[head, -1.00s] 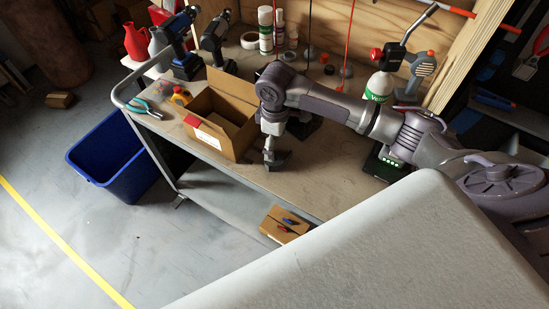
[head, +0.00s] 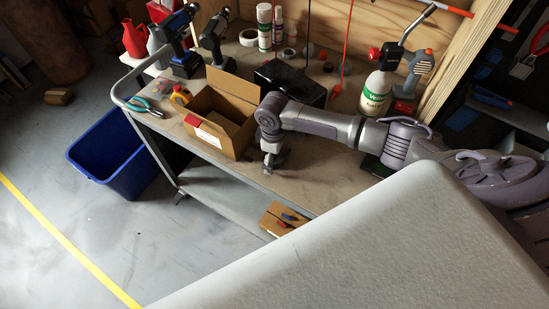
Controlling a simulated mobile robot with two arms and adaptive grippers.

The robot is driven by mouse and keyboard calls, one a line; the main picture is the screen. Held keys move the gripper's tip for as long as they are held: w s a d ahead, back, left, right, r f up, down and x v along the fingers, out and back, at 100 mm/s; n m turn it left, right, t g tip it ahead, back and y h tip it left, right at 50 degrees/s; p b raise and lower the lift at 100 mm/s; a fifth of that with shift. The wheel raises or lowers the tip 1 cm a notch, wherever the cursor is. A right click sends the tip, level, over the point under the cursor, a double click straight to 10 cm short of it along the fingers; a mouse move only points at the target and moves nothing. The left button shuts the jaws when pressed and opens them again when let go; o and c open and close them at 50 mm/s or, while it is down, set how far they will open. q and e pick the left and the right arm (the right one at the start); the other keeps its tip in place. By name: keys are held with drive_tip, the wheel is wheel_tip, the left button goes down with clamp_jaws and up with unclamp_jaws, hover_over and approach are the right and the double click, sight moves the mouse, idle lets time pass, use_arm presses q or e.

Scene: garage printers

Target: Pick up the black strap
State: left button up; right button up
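I cannot pick out a black strap with certainty in the head view. My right gripper (head: 271,164) points down over the workbench (head: 325,180), close to its front edge and just right of the open cardboard box (head: 216,140). Its fingers are small and dark, so I cannot tell whether they are open or hold anything. The bench top directly under it is partly hidden by the arm. My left gripper is not in view.
A black case (head: 291,84) lies behind my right arm. Drills (head: 214,42), a spray bottle (head: 376,95) and tape rolls (head: 249,39) stand along the back. A blue bin (head: 112,155) is on the floor at left.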

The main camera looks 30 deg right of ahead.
drive_tip(key=c, duration=1.2)
drive_tip(key=shift+o, duration=0.2)
drive_tip(key=shift+w+r, duration=0.1)
drive_tip(key=shift+r, duration=0.4)
wheel_tip(320, 180, up, 2)
drive_tip(key=shift+r+b, duration=0.25)
drive_tip(key=shift+b, duration=0.25)
drive_tip(key=s+a+r+b, duration=0.1)
drive_tip(key=s+a+r, duration=0.2)
drive_tip(key=s+r, duration=0.4)
drive_tip(key=s, duration=0.4)
drive_tip(key=shift+a+r, duration=0.25)
drive_tip(key=shift+a, duration=0.05)
drive_tip(key=shift+s, duration=0.1)
